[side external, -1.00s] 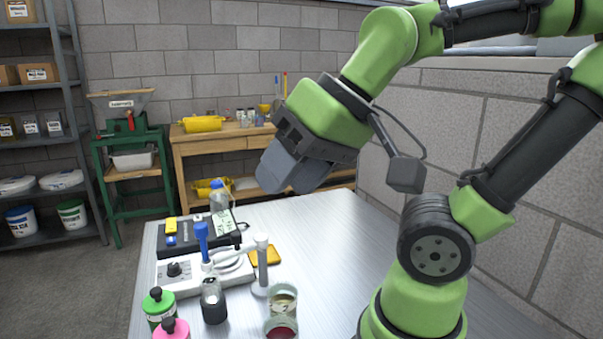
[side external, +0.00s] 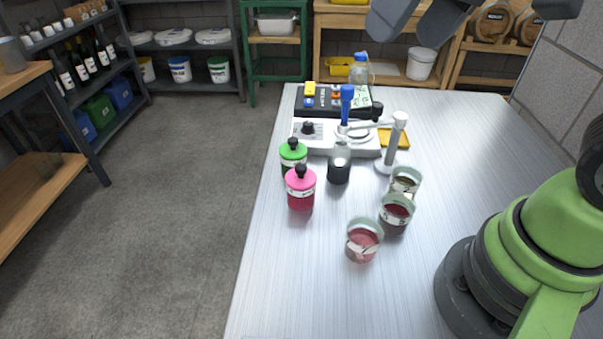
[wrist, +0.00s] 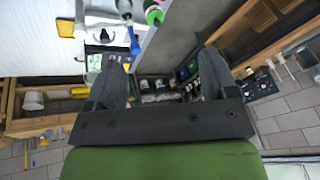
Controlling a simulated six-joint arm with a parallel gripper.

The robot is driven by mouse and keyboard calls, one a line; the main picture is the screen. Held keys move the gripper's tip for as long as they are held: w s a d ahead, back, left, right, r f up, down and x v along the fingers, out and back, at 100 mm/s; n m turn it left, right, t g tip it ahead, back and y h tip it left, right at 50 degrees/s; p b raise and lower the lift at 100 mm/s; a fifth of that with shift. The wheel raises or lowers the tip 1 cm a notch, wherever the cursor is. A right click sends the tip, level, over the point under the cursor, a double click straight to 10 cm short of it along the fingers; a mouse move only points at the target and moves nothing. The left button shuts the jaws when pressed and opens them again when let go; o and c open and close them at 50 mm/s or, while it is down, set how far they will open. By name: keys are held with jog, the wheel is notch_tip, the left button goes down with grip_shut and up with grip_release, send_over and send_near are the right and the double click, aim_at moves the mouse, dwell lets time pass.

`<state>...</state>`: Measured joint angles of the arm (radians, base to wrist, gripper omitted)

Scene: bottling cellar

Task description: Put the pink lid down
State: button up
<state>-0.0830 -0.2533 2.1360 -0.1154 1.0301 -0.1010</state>
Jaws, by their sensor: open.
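The pink lid (side external: 300,178), with a black knob on top, sits on a small jar near the table's left edge in the side view. A jar with a green lid (side external: 293,152) stands just behind it; the green lid also shows in the wrist view (wrist: 153,15). My gripper (side external: 408,38) is at the top of the side view, partly cut off, above the far part of the table and well apart from the pink lid. Its two fingers are spread in the wrist view (wrist: 157,85), with nothing held between them.
A dark bottle (side external: 339,165) stands beside the pink-lidded jar. A white stirrer (side external: 310,137) and a black device (side external: 330,100) are behind. The table's front is clear.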

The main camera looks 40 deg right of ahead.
jog(key=w+a+f+n+g+h, duration=0.1)
jog(key=w+a+f+n+g, duration=0.25)
jog(key=w+f, duration=0.45)
jog(key=g+h, duration=0.1)
jog(key=g, duration=0.1)
send_over(301, 167)
notch_tip(301, 167, down, 7)
jog(key=shift+n, duration=0.35)
jog(key=f, duration=0.4)
jog(key=shift+w+a+f, duration=0.1)
jog(key=shift+a, duration=0.2)
jog(key=shift+d+f, duration=0.15)
jog(key=shift+f, duration=1.4)
jog(key=shift+d+f, duration=0.15)
jog(key=shift+f, duration=1.35)
jog(key=c, duration=0.9)
